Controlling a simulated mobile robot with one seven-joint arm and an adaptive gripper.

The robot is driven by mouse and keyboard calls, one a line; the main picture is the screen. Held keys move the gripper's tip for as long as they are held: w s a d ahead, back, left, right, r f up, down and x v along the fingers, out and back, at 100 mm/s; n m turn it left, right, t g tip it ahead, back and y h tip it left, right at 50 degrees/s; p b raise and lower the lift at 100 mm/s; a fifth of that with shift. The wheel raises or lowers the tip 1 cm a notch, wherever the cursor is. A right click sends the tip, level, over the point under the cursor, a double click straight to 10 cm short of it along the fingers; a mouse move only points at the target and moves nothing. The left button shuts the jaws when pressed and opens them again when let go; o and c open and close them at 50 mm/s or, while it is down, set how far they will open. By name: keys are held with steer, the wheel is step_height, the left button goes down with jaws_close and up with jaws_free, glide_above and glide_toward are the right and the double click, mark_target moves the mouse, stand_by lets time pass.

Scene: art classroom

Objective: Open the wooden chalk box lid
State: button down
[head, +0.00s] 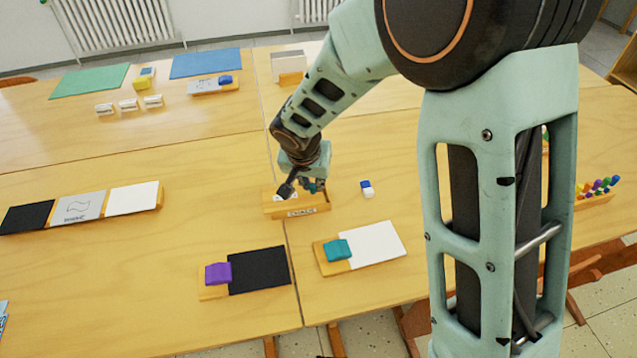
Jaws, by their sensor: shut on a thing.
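The wooden chalk box (297,211), with a label on its front that reads as chalk, stands near the middle of the tables by a seam. My gripper (306,190) reaches down from above and is at the top of the box. Its fingers are shut on the box's lid, as far as this small view shows. The gripper and wrist cover much of the box top, so I cannot tell how far the lid is from the box. A small whitish patch shows at the top left of the box.
A blue-and-white eraser (367,188) lies just right of the box. In front are a black board with a purple block (218,273) and a white board with a teal block (338,250). Three panels (84,206) lie at left. Bare table surrounds the box's left side.

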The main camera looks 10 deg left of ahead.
steer(key=b, duration=0.6)
glide_toward(264, 197)
steer(key=x, duration=0.5)
steer(key=shift+s, duration=0.1)
steer(key=c, duration=1.9)
jaws_free()
steer(key=shift+r, duration=0.1)
steer(key=v, duration=1.2)
steer(key=shift+s+a, duration=0.1)
